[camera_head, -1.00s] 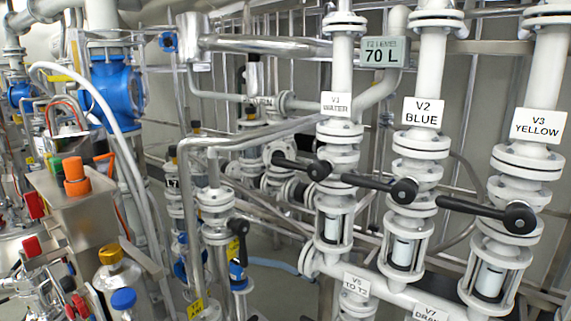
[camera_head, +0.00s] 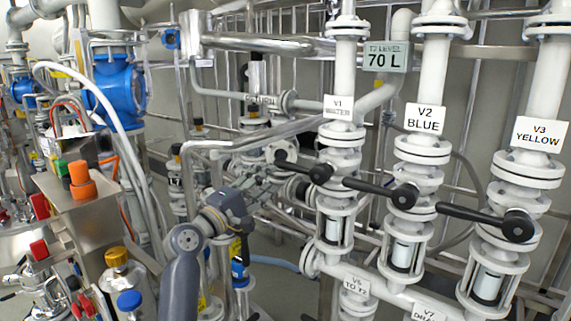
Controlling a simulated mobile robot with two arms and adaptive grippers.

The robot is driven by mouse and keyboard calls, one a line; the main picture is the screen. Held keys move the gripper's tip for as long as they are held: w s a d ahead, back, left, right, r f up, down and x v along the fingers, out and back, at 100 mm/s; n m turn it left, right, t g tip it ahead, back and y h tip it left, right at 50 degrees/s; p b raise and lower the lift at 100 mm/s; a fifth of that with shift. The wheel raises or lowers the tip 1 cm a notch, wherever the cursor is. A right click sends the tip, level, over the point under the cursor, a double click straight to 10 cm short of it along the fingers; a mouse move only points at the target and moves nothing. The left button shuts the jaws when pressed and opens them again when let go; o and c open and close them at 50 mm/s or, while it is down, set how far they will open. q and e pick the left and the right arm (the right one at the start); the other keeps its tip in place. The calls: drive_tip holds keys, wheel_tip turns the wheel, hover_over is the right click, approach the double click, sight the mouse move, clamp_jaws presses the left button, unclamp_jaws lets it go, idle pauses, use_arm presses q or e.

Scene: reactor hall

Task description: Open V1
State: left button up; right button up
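The V1 valve, labelled "V1 WATER" (camera_head: 338,108), stands on the left of three white vertical pipes. Its black lever (camera_head: 300,167) lies crosswise to the pipe, with its free end pointing left. My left gripper (camera_head: 268,172) is just left of the lever's free end, pointing towards it. A small gap seems to remain, but contact cannot be told for sure. The fingers are small and blend with the grey pipework behind, so their opening is unclear. My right gripper is not in view.
Valves V2 (camera_head: 404,196) and V3 (camera_head: 517,226) have similar crosswise black levers close to the right. A display reads 70 L (camera_head: 387,57). Pipes crowd behind my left gripper. A metal box with coloured knobs (camera_head: 88,208) stands at left.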

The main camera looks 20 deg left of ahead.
sight(283, 167)
use_arm(q)
drive_tip(key=p+x, duration=0.2)
drive_tip(key=x, duration=0.6)
drive_tip(key=shift+s, duration=0.1)
drive_tip(key=shift+w+d, duration=0.2)
drive_tip(key=shift+w, duration=0.25)
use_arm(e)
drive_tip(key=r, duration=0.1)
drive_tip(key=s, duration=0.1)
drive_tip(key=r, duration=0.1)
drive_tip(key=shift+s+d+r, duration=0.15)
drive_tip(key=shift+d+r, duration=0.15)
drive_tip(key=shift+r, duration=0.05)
use_arm(q)
drive_tip(key=shift+c, duration=0.6)
clamp_jaws()
